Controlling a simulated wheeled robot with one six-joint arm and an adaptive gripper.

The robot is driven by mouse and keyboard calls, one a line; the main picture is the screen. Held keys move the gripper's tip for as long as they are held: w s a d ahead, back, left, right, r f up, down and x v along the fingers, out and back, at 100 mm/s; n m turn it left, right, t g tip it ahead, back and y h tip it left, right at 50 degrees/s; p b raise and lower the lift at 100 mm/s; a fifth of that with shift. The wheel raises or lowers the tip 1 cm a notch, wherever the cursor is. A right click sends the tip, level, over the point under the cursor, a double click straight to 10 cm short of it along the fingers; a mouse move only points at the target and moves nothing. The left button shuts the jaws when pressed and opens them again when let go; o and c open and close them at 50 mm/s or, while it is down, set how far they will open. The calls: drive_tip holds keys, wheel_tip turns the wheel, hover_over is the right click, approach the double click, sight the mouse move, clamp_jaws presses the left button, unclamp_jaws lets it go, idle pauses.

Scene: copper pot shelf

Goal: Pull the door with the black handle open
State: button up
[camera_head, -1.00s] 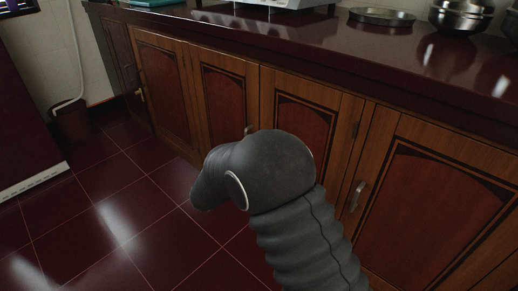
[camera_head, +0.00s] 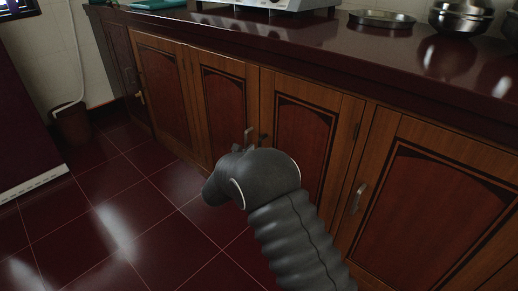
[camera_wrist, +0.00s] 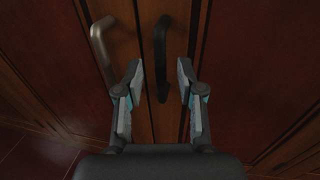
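In the wrist view, the black handle (camera_wrist: 161,48) is a dark upright bar on the right-hand of two adjoining wooden cabinet doors. That door (camera_head: 304,128) shows in the head view, with its lower part hidden by my arm. My gripper (camera_wrist: 158,68) is open and empty, with one finger on each side of the black handle in the picture. Gaps show between both fingers and the handle. I cannot tell how far the fingertips are from the door. In the head view, a small part of my gripper (camera_head: 248,137) shows beyond my wrist.
A metal-coloured handle (camera_wrist: 101,45) sits left of the black one, outside the left finger. Another door with a metal handle (camera_head: 357,198) is to the right. A dark countertop (camera_head: 400,72) overhangs the cabinets. The tiled floor (camera_head: 110,220) on the left is clear.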

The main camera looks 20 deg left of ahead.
drive_tip(key=shift+w+d, duration=0.15)
drive_tip(key=shift+w, duration=0.6)
drive_tip(key=shift+w+d, duration=0.15)
drive_tip(key=shift+w, duration=0.6)
clamp_jaws()
drive_tip(key=shift+a, duration=0.1)
